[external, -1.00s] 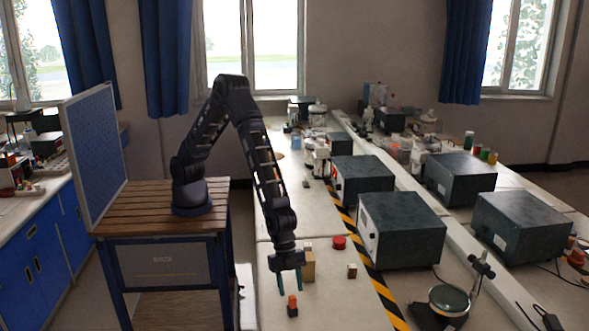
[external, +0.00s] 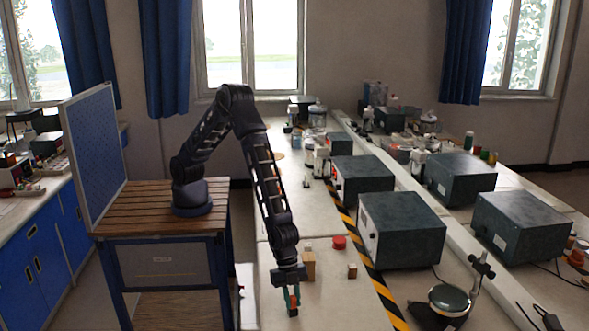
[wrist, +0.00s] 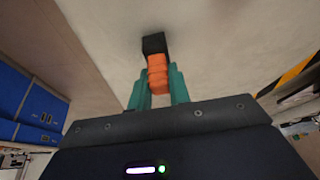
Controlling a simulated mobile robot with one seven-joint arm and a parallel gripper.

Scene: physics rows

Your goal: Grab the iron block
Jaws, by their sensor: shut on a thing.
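My gripper (wrist: 158,85) is shut on a small orange-and-black block (wrist: 153,43). Its two green fingers press on the orange part, and the black end sticks out past the fingertips. In the external view my gripper (external: 291,299) points down at the front of the white bench, with the block (external: 293,311) between its fingertips. The block is at or very near the bench top; I cannot tell if it is clear of it. No block is plainly marked as iron.
A wooden block (external: 308,266) with a small piece on top stands close behind my gripper. A small brown cube (external: 352,271) and a red round object (external: 339,243) lie to the right. Dark box instruments (external: 400,232) stand beyond the striped tape (external: 386,300).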

